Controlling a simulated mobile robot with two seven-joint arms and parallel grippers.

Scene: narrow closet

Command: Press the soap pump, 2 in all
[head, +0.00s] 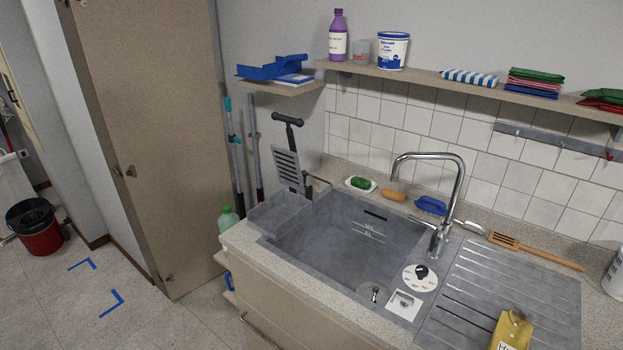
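I cannot clearly make out a soap pump. A white bottle (616,275) stands on the counter at the right edge of the head view, cut off by the frame, and I cannot tell whether it has a pump head. A yellow item with dark lettering (512,330) is on the ribbed drainboard at the bottom edge, partly cut off. A round white plate with a black knob (421,272) is on the sink's right front corner. Neither of my grippers shows in the head view.
A grey sink (340,250) with a chrome tap (460,190) fills the counter. A shelf (450,82) hangs above. A tall cabinet door (150,120) and red bucket (36,230) are left.

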